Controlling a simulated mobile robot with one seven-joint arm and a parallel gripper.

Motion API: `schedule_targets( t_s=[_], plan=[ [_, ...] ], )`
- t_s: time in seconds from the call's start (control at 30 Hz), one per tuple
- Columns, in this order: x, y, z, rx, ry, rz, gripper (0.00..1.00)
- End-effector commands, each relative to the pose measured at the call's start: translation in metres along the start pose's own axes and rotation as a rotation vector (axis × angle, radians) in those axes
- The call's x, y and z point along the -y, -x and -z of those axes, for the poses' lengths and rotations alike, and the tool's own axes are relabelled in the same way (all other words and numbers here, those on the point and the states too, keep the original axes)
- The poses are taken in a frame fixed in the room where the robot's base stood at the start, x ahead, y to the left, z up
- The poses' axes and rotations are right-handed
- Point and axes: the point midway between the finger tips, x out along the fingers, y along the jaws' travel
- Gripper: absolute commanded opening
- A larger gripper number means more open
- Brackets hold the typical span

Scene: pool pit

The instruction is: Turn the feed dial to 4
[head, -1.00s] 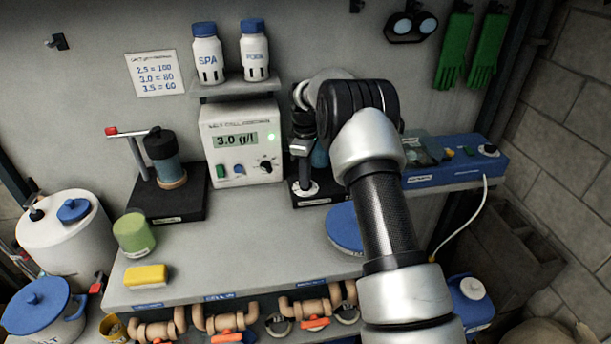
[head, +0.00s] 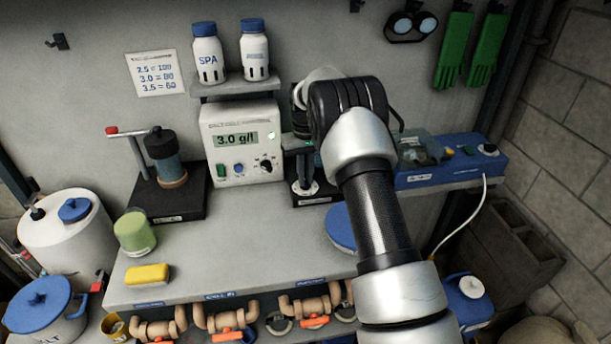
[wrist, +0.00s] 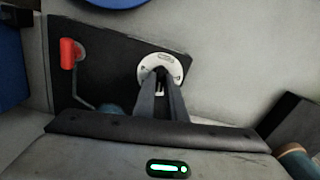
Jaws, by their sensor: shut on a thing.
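The feed dial (head: 305,188) is a small white disc with dark marks on the black base (head: 325,198) of the dosing unit, right of the cell monitor. It also shows in the wrist view (wrist: 176,68). My gripper (head: 304,181) reaches down to it, and in the wrist view my gripper's two dark fingers (wrist: 160,84) are shut on the dial's middle, hiding its knob. The dial's numbers and pointer setting are not readable. A red-handled crank (wrist: 68,53) stands on the same base.
The cell monitor (head: 240,145), reading 3.0 g/l, stands close left of my gripper. A blue box (head: 455,165) lies to the right, and a blue lid (head: 340,226) in front. A similar unit with a red-handled lever (head: 126,131) stands at left. The bench middle is clear.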

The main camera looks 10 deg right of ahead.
Motion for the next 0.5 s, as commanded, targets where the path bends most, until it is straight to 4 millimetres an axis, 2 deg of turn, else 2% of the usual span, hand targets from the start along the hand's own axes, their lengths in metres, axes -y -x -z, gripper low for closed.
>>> schedule_targets(
  t_s=[0.5],
  plan=[
    [0.0004,0.001,0.0004,-0.001,-0.489,0.0,0.0]
  ],
)
